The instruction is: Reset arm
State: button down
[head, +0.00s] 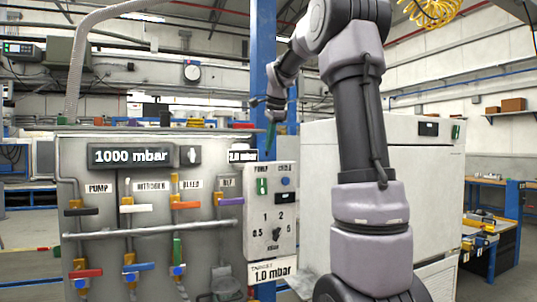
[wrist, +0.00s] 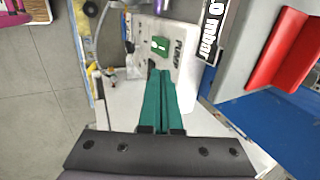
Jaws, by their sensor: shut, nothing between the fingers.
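My gripper (head: 271,130) hangs high in the head view, in front of the blue post and above the top right of the valve panel (head: 150,262). The arm rises at the right of the picture, bends at the top and comes down to the gripper. In the wrist view, the two green fingers of my gripper (wrist: 161,75) lie side by side, shut and empty. They are apart from the panel parts, as far as can be seen.
The panel carries a "1000 mbar" display (head: 130,156), several coloured valve handles and a control box (head: 270,210) with a dial. A large white cabinet (head: 425,165) stands behind my arm. A blue workbench (head: 507,225) is at the right.

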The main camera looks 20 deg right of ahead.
jog(key=shift+r, duration=0.3)
jog(key=s+a+f+n, duration=0.3)
jog(key=s+f+n, duration=0.1)
jog(key=s, duration=0.6)
jog(key=s+a+f+n+t+y, duration=0.1)
jog(key=s+a+f+n, duration=0.3)
jog(key=s, duration=0.6)
jog(key=s+a+f+n+t+y, duration=0.1)
jog(key=s+a+f+n, duration=0.2)
jog(key=s+n, duration=0.3)
jog(key=s+a, duration=0.1)
jog(key=s, duration=0.2)
jog(key=shift+s+a+f, duration=0.2)
jog(key=shift+s+f, duration=0.2)
